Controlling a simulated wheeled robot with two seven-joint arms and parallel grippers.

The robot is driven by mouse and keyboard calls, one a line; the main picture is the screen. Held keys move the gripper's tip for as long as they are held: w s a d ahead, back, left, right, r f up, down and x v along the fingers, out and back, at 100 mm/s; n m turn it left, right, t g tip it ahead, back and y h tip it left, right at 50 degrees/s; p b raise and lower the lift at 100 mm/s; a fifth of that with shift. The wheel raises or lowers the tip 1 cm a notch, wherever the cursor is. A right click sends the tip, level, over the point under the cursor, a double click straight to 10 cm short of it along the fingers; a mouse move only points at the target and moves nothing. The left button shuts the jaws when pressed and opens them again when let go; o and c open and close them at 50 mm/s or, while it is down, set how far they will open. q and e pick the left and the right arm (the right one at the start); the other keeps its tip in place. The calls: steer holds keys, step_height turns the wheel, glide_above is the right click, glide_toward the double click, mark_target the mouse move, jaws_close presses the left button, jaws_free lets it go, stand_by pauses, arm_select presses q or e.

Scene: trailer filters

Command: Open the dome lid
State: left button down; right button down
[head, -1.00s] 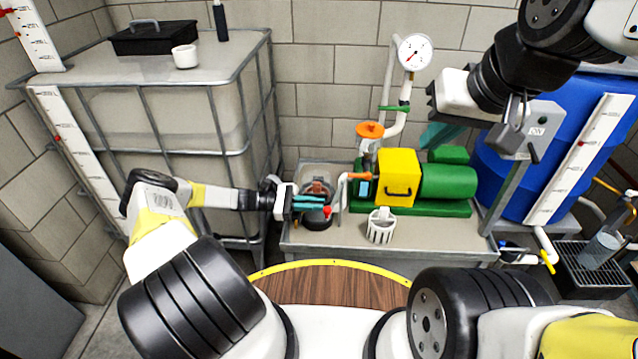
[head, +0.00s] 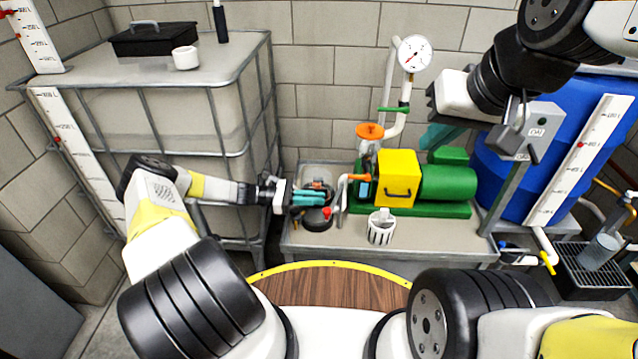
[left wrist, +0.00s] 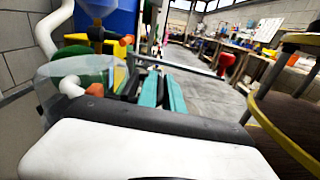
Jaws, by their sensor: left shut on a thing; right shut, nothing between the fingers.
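The clear dome lid (head: 319,183) is on the left of the pump bench, partly behind my left fingers. In the left wrist view the see-through dome (left wrist: 82,66) is large, on the left beside the gripper. My left gripper (head: 310,197) has its teal fingers shut at the lid; the exact grip spot is hidden. The fingers also show in the left wrist view (left wrist: 160,90). A dark round pot part (head: 318,221) with a red knob (head: 327,211) sits just below the fingers. My right gripper (head: 437,135) is shut and empty, raised above the green motor.
Right of the lid are a grey pipe with an orange handle (head: 353,178), a yellow box (head: 397,178) and a green motor (head: 447,181). A white slotted basket (head: 381,231) stands at the bench front. A caged tank (head: 170,120) is behind my left arm.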

mark_target(316, 183)
arm_select(q)
steer(key=w+r+n, duration=0.2)
steer(key=r, duration=0.1)
steer(key=w+r+n, duration=0.1)
steer(key=r+n, duration=0.1)
steer(key=shift+w+r, duration=0.1)
steer(key=shift+r, duration=0.05)
steer(key=shift+w+a+r, duration=0.1)
steer(key=shift+w+r, duration=0.5)
steer(key=c, duration=1.8)
jaws_free()
steer(key=shift+o, duration=0.2)
steer(key=a, duration=0.8)
